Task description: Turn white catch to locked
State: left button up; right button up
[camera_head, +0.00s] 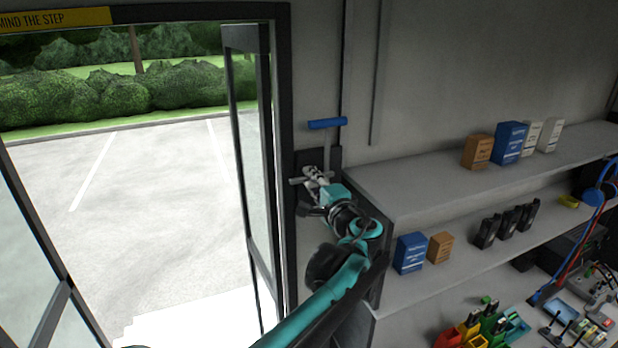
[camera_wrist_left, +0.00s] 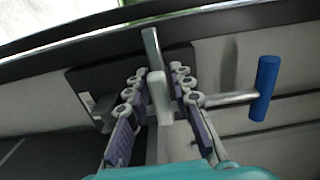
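The white catch (camera_wrist_left: 161,98) shows in the left wrist view as a short pale tab in front of a dark mounting plate (camera_wrist_left: 90,78). A grey metal bar (camera_wrist_left: 151,47) stands beyond it. My left gripper (camera_wrist_left: 158,76) is open, with one finger on each side of the catch; the fingers look apart from it, though contact is hard to judge. In the head view my left gripper (camera_head: 312,181) is at the dark plate beside the door frame and hides most of the catch. My right gripper is not in view.
A blue-handled lever (camera_head: 327,123) stands just above the gripper; its blue grip (camera_wrist_left: 265,88) is at the right in the wrist view. The open doorway (camera_head: 150,220) lies left. Shelves (camera_head: 420,187) with boxes begin close on the right.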

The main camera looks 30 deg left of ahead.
pick_arm(q)
jog(key=v, duration=1)
jog(key=shift+s, duration=0.1)
jog(key=s+a+f+n+g+h+b, duration=0.15)
jog(key=s+f+b, duration=0.3)
jog(key=f, duration=0.55)
jog(key=s+a+f+n+g+h+b, duration=0.1)
jog(key=s+f+h+b, duration=0.3)
jog(key=f, duration=0.6)
jog(key=s+a+f+n+g+b, duration=0.1)
jog(key=s+f+g+b, duration=0.1)
jog(key=f+b, duration=0.55)
jog(key=s+d+f+n+h+b, duration=0.1)
jog(key=s+d+f+h+b, duration=0.1)
jog(key=f, duration=0.7)
jog(key=s+d+f+n+h+b, duration=0.2)
jog(key=s+d+f+h+b, duration=0.1)
jog(key=f, duration=0.6)
jog(key=s+d+f+n+h+b, duration=0.1)
jog(key=s+d+f+h+b, duration=0.2)
jog(key=f+b, duration=0.4)
notch_tip(320, 180, down, 2)
jog(key=s+d, duration=0.1)
jog(key=s, duration=0.1)
jog(key=shift+s+d+n, duration=0.25)
jog(key=shift+d+n, duration=0.05)
jog(key=shift+n, duration=0.05)
